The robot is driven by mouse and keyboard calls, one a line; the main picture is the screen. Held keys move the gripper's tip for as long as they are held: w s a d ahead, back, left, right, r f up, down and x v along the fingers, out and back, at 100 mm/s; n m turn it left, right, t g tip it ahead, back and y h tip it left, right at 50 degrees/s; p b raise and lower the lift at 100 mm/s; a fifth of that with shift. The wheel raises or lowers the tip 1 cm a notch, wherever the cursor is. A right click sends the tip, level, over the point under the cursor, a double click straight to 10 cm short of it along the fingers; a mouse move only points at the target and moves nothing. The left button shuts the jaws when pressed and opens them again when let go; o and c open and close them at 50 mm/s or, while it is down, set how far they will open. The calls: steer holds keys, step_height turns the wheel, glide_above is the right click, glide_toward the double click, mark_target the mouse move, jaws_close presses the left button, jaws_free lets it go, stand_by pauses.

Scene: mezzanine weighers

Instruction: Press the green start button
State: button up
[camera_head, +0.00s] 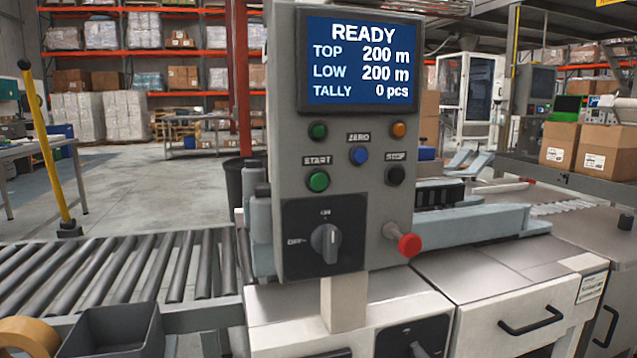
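The green start button (319,181) sits on the front of a grey control panel (356,230), just under the label START. A smaller green round light or button (318,131) is above it. A blue button (358,155) is under the label ZERO, and a black button (395,175) is under the label STOP. The panel's screen (362,62) reads READY, TOP 200 m, LOW 200 m, TALLY 0 pcs. My gripper is not in view.
A red knob (410,245) sticks out at the panel's lower right, and a rotary switch (326,238) is at its lower left. A roller conveyor (165,268) and a dark bin (112,335) are left. White drawers (520,315) stand right. An orange indicator (398,130) is above STOP.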

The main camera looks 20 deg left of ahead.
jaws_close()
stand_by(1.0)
